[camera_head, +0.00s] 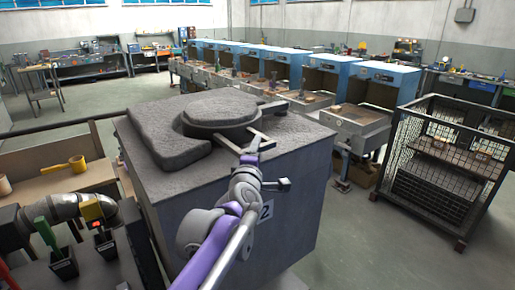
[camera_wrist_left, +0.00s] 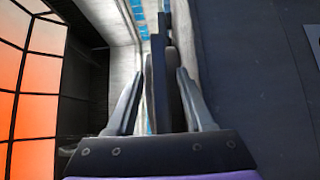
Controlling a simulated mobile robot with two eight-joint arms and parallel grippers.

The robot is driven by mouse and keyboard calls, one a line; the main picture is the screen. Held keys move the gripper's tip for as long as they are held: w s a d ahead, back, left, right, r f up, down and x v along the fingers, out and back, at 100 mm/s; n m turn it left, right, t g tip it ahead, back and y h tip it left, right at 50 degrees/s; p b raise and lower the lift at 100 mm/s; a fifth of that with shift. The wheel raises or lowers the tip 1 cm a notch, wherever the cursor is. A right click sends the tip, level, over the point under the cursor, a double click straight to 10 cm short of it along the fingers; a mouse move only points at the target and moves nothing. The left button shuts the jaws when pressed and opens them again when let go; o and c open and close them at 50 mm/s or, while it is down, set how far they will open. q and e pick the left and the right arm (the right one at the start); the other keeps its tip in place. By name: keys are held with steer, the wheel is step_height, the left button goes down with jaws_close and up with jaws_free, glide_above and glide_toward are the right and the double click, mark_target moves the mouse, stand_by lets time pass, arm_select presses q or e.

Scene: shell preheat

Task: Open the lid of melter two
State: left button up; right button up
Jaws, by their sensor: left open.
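Melter two (camera_head: 235,215) is a large grey box with a plate marked "2" (camera_head: 266,210) on its side. Its round lid (camera_head: 220,108) lies flat on top, with a dark bar (camera_head: 273,106) at its right edge. My left gripper (camera_head: 236,136) is open at the near right edge of the lid, its fingers spread. In the left wrist view, my left gripper (camera_wrist_left: 160,75) has a dark upright bar or edge (camera_wrist_left: 160,90) showing between its fingers; contact cannot be told. My right gripper is not in view.
A wire-mesh cage (camera_head: 447,165) stands at the right. A row of blue-topped stations (camera_head: 385,75) runs behind the melter. At the left is a bench with a yellow-handled mallet (camera_head: 68,165) and green and red levers (camera_head: 45,235). Open floor lies between melter and cage.

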arm_select(q)
steer(key=shift+w, duration=0.35)
jaws_close()
stand_by(1.2)
